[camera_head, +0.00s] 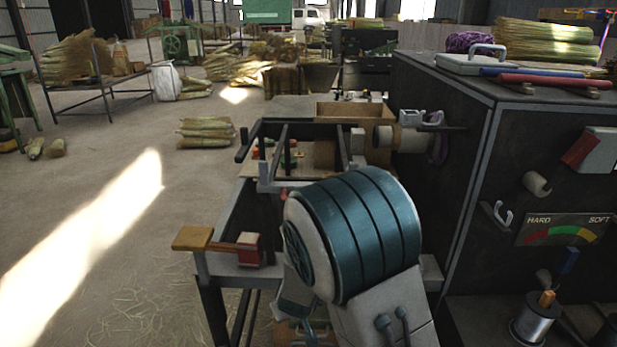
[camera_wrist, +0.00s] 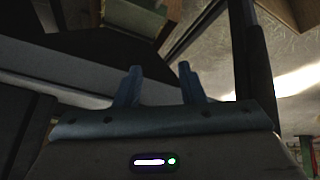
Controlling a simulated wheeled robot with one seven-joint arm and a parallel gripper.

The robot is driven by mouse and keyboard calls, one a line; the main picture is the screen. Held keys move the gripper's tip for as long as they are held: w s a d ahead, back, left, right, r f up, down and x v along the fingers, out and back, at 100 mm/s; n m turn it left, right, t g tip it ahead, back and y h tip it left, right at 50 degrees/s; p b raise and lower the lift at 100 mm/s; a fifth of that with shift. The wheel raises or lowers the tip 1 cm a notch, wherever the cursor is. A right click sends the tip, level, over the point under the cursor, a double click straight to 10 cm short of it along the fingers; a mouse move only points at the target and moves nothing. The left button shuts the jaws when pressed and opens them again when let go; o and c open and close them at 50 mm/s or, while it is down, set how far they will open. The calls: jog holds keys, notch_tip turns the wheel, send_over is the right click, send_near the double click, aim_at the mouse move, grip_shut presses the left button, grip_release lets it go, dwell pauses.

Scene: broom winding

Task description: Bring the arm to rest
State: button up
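My arm (camera_head: 355,235) rises at the lower middle of the head view, its large round teal-banded joint in front of the winding bench (camera_head: 225,262). My gripper is hidden in that view. In the wrist view my gripper (camera_wrist: 161,82) shows two blue fingers standing apart, with nothing between them. The fingers are open. Behind them are a dark area and a grey beam (camera_wrist: 60,80); I cannot tell how far they are from the fingertips.
A tall dark cabinet (camera_head: 430,140) with a HARD–SOFT gauge (camera_head: 565,230) stands close on the right. A red block (camera_head: 248,248) and a wooden paddle (camera_head: 193,238) sit at the bench's front left. Bundles of broom straw (camera_head: 205,132) lie farther back. The floor at left is mostly clear.

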jog(key=s+d+r+m+g+y+p, duration=0.1)
jog(key=s+d+r+p, duration=0.25)
jog(key=r, duration=0.65)
jog(key=s+d+r+m+g+y+p, duration=0.1)
jog(key=s+d+r+p, duration=0.25)
jog(key=r, duration=0.65)
jog(key=s+d+r+m+g+h+p, duration=0.1)
jog(key=s+d+r+m+h+p, duration=0.2)
jog(key=s+d+r+p, duration=0.4)
jog(key=s+d+r, duration=0.4)
jog(key=s+r, duration=0.3)
jog(key=s, duration=0.1)
jog(key=shift+d+r+m+g+p, duration=0.2)
jog(key=shift+m+g+p, duration=0.2)
